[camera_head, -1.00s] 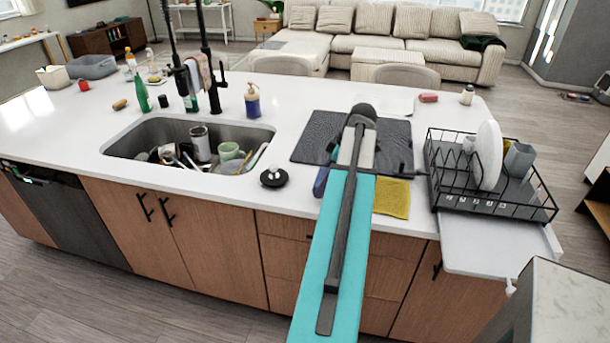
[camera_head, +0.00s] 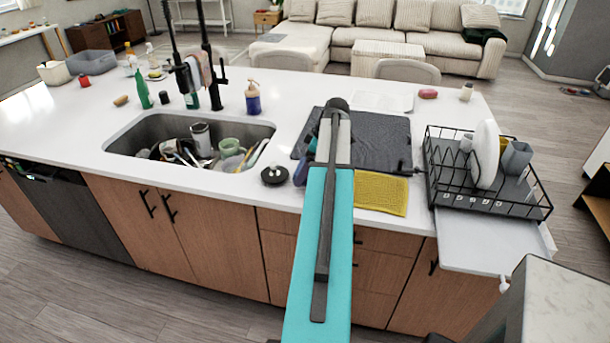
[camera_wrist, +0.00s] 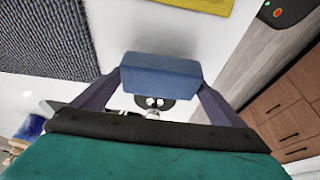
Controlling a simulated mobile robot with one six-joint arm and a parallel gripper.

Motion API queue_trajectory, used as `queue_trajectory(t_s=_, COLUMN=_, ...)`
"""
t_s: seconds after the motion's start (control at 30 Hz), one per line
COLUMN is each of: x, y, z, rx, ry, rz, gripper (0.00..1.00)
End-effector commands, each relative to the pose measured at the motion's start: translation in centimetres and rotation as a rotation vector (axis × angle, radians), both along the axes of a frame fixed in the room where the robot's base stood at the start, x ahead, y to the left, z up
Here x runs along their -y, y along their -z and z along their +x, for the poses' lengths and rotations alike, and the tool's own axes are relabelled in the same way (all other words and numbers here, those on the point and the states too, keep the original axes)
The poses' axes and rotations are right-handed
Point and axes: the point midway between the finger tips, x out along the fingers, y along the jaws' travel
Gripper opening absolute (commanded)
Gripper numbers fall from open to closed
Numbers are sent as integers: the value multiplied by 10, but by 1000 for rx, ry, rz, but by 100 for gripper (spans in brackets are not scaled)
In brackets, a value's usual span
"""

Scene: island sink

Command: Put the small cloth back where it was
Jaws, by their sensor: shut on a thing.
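My gripper (camera_wrist: 160,80) is shut on a small blue block-like thing (camera_wrist: 160,72), held between its dark fingers; I cannot tell whether it is a folded cloth or a sponge. In the head view, a bit of blue (camera_head: 300,173) shows left of my teal arm, above the counter; most of my gripper is hidden there. A yellow textured cloth (camera_head: 382,193) lies at the counter's front edge, right of my arm. It also shows at the top of the wrist view (camera_wrist: 195,4). Another cloth (camera_head: 205,68) hangs by the faucet.
A dark grey mat (camera_head: 378,140) lies behind the yellow cloth. A black dish rack (camera_head: 470,201) with a plate and cup stands to the right. A round black stopper (camera_head: 273,176) sits left of my arm, near the sink (camera_head: 118,138) full of dishes.

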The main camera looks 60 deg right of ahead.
Motion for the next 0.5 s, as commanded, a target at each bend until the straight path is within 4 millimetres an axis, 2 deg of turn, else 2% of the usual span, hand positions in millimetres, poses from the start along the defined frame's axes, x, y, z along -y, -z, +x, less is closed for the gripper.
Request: queue_trajectory(t_s=0.5, x=0, y=32, z=0, rx=0, ry=0, rz=1, gripper=75)
